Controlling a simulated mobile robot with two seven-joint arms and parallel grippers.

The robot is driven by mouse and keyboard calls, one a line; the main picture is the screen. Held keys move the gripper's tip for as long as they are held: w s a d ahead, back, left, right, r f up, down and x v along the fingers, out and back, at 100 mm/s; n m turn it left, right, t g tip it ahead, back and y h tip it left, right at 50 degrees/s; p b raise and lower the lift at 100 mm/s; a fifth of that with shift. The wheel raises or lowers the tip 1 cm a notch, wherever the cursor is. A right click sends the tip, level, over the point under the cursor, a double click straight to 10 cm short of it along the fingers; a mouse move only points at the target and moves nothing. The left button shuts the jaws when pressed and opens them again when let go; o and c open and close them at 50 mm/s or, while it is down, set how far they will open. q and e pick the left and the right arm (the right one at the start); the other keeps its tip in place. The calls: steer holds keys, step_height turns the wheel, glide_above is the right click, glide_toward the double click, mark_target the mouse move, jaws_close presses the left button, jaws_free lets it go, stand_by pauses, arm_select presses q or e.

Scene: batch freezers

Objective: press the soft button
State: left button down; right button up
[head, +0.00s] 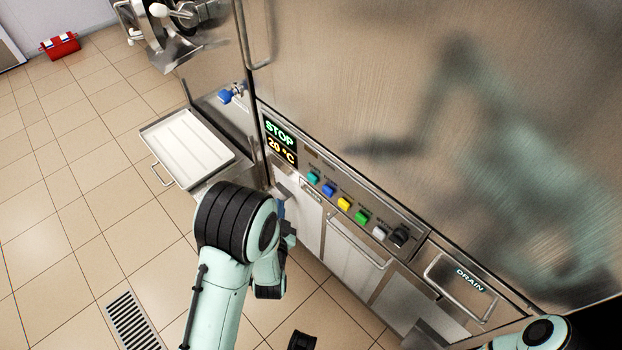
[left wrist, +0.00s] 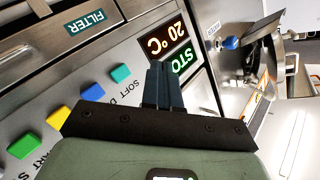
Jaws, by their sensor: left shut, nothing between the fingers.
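The teal button (head: 313,177) is at the upper left end of a row of coloured buttons on the steel machine front. In the left wrist view the teal button (left wrist: 121,74) lies left of my fingers, with the word SOFT printed near it. My left gripper (head: 282,208) is partly hidden by its own arm in the head view, below and left of the button row. In the left wrist view its dark fingers (left wrist: 164,72) are shut and empty, overlapping the display in the picture and apart from the button. My right gripper is not in view.
Blue (head: 328,189), yellow (head: 344,203) and green (head: 361,217) buttons follow along the row. A display (head: 280,143) reads STOP and 20 °C. A blue-handled tap (head: 231,93) and a white tray (head: 187,147) stand left. A drain drawer (head: 460,285) is lower right.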

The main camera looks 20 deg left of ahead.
arm_select(q)
steer(key=w+d, duration=0.3)
steer(key=w, duration=0.4)
steer(key=shift+w+d, duration=0.15)
steer(key=shift+w, duration=0.25)
stand_by(1.7)
steer(key=shift+w+d, duration=0.15)
steer(key=shift+w, duration=0.25)
steer(key=shift+w+d, duration=0.2)
steer(key=shift+w, duration=0.25)
stand_by(0.7)
stand_by(0.3)
steer(key=shift+s+a, duration=0.35)
steer(key=shift+s, duration=0.5)
steer(key=s, duration=0.1)
steer(key=s+a, duration=0.1)
steer(key=s, duration=0.1)
steer(key=s+a, duration=0.1)
steer(key=shift+s, duration=0.3)
